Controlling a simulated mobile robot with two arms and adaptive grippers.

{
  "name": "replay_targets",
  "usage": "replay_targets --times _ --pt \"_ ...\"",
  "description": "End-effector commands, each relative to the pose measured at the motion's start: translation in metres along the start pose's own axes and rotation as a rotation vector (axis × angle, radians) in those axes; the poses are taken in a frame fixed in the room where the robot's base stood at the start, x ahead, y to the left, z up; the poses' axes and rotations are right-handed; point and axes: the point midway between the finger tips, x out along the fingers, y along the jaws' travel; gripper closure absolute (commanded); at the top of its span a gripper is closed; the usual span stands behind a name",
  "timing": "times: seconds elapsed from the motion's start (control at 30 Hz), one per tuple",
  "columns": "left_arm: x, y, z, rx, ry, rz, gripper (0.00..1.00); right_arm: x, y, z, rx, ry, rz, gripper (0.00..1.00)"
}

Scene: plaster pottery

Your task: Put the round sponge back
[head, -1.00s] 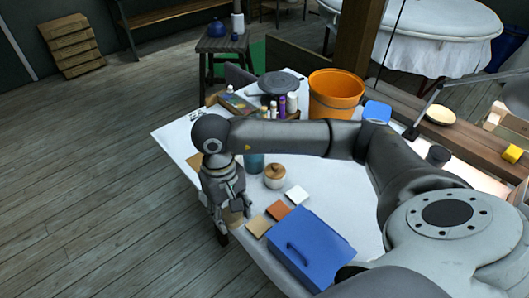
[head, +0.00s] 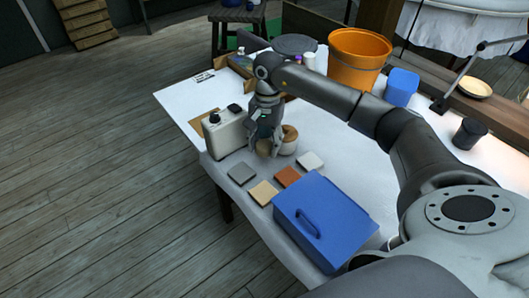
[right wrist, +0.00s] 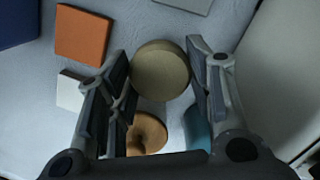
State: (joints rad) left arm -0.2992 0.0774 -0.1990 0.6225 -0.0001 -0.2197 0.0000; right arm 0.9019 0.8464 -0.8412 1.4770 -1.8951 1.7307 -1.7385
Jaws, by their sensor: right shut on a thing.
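The round sponge (right wrist: 160,72) is a thick tan disc. In the right wrist view it sits between the two fingers of my right gripper (right wrist: 161,85), which touch it on both sides. In the head view my right gripper (head: 264,150) points down over the white table, just left of the jar, with the sponge (head: 264,154) low between its fingers. I cannot tell whether the sponge touches the table. My left gripper is not in view.
A wooden-lidded jar (head: 289,138) stands close beside the gripper, and a pale box with a black knob (head: 226,132) stands left. Grey (head: 242,172), tan (head: 263,193), brown (head: 287,177) and white (head: 310,160) tiles and a blue toolbox (head: 325,218) lie in front.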

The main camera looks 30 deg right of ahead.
Motion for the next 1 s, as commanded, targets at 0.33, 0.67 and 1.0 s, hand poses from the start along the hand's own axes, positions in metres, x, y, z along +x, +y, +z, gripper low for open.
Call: replay_targets --times 0.33,0.67,1.0 --pt "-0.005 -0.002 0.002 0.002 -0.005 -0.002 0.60 0.038 0.000 -0.004 -0.002 0.000 0.001 0.75" --pt "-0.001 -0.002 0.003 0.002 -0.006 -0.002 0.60 0.043 0.000 -0.005 -0.003 0.001 -0.001 0.75" --pt "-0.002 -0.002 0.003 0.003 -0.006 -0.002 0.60 0.043 0.000 -0.005 -0.003 0.001 -0.001 0.31"
